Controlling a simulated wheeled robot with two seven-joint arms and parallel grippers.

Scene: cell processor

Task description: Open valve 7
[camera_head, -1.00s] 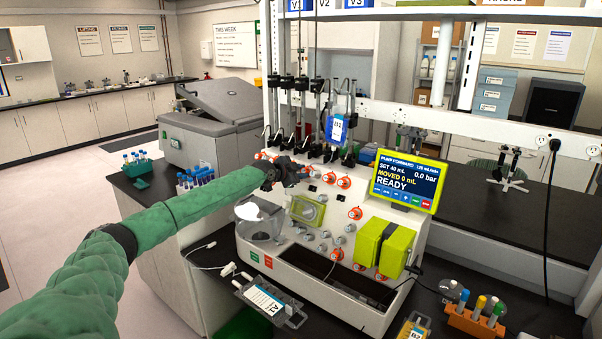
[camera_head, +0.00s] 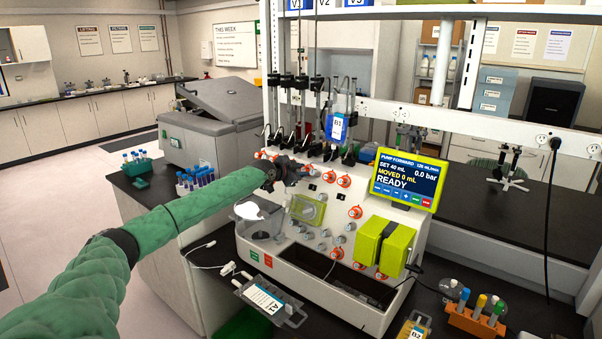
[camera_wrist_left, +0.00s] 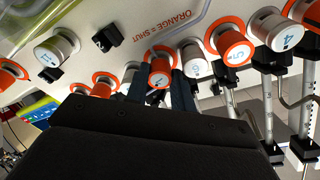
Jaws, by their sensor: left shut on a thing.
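Valve 7 (camera_wrist_left: 160,72) is a round knob with an orange ring in the left wrist view, on the pale front panel of the cell processor (camera_head: 300,238). My left gripper (camera_wrist_left: 160,84) is shut on it, one finger on each side; its number is small and tilted. In the head view my left gripper (camera_head: 300,174) is at the upper part of the panel and hides the knob. Valve 6 (camera_wrist_left: 193,62), with a pale ring, sits close to the right finger. Valve 5 (camera_wrist_left: 231,48) has an orange ring and valve 4 (camera_wrist_left: 283,35) a pale one. My right gripper is not in view.
Text on the panel reads "ORANGE = SHUT". Clamps and tubing (camera_head: 300,110) stand close above the valve row. A blue-labelled bag (camera_head: 336,128) hangs to the right. The screen (camera_head: 406,182) reads READY, 0.0 bar. An A1 bag (camera_head: 268,299) lies on the black bench below.

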